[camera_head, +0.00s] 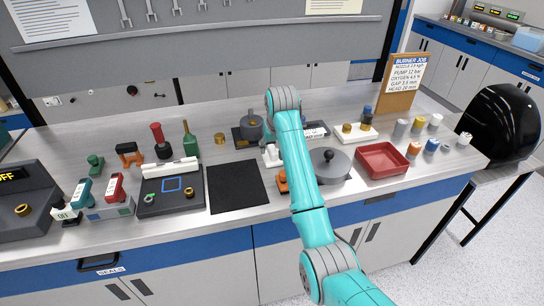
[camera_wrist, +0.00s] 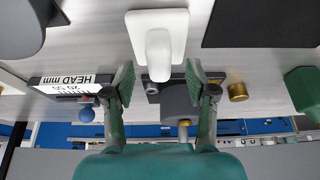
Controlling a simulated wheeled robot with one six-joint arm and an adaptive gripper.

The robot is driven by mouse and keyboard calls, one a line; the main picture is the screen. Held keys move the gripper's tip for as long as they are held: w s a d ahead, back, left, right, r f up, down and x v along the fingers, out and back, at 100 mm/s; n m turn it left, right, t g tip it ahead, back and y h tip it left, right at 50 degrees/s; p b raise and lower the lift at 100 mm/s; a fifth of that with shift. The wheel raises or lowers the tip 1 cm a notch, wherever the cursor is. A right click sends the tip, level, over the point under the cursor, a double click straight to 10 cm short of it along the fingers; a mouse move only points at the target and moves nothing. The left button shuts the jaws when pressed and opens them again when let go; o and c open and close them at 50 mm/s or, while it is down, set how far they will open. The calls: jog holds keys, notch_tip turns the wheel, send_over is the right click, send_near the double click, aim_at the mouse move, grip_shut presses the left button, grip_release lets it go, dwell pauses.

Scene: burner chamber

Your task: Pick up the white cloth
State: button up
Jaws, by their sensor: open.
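A white piece (camera_head: 271,156) that looks like the cloth lies on the bench just left of my arm, partly hidden by it. In the wrist view the white cloth (camera_wrist: 158,22) is a flat rounded square with a raised ridge in its middle. My gripper (camera_wrist: 160,80) is open, its two green fingertips apart on either side of the ridge's near end. I cannot tell whether they touch it. In the head view my gripper is hidden behind my arm.
A grey round device (camera_wrist: 180,105) stands beyond the cloth, between the fingers in the wrist view. A head gauge (camera_wrist: 72,85) is on the left, a brass cylinder (camera_wrist: 238,91) on the right. A black mat (camera_head: 237,186) and a red tray (camera_head: 382,159) flank my arm.

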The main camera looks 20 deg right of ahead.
jog(key=shift+x, duration=1.1)
grip_shut()
jog(key=shift+r, duration=0.15)
